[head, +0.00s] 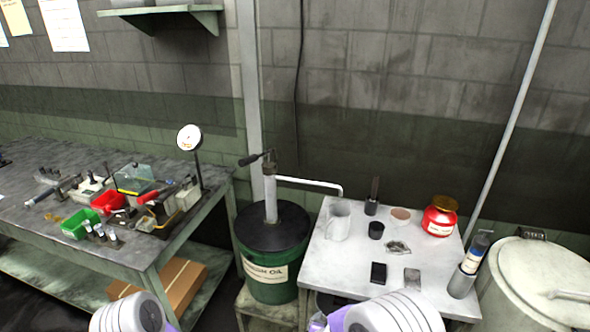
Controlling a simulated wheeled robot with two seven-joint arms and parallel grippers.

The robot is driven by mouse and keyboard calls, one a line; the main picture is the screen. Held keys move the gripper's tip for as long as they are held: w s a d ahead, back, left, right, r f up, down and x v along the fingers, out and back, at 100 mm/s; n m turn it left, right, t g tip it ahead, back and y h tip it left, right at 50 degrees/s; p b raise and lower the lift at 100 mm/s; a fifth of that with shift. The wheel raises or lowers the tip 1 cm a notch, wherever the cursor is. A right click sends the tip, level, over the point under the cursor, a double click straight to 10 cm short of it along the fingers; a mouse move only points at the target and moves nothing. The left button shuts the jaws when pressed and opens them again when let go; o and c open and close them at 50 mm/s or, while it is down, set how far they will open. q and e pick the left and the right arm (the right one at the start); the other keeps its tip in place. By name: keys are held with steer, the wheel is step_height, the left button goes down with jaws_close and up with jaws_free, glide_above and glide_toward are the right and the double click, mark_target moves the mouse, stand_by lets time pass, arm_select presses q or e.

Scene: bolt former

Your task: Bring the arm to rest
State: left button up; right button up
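Two white, ribbed, rounded parts of my own arms show at the bottom edge, one left of the oil drum and one in front of the white table. No gripper fingers show in the head view, so I cannot see either gripper or anything it may hold. The lower ends of both arms are cut off by the picture's edge.
A green oil drum (270,283) with a hand pump stands between the cluttered workbench (150,252) and the white table (335,273). The table bears a jug (338,222), a red jar (440,217) and small dark items. A lidded bin (545,285) stands right.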

steer(key=s+d+f+n+g+y, duration=0.1)
steer(key=s+d+f+g+y, duration=0.2)
steer(key=f, duration=0.6)
steer(key=s+a+f+g+y, duration=0.2)
steer(key=s+f+g, duration=0.1)
steer(key=s, duration=0.6)
steer(key=s+a+f+n+g+y, duration=0.1)
steer(key=s+a+f+g+y, duration=0.1)
steer(key=s+f, duration=0.4)
steer(key=s+g+y, duration=0.1)
steer(key=s, duration=0.2)
steer(key=shift+s+a+f+y, duration=0.15)
steer(key=shift+a+f+y, duration=0.05)
steer(key=shift+f+y, duration=0.1)
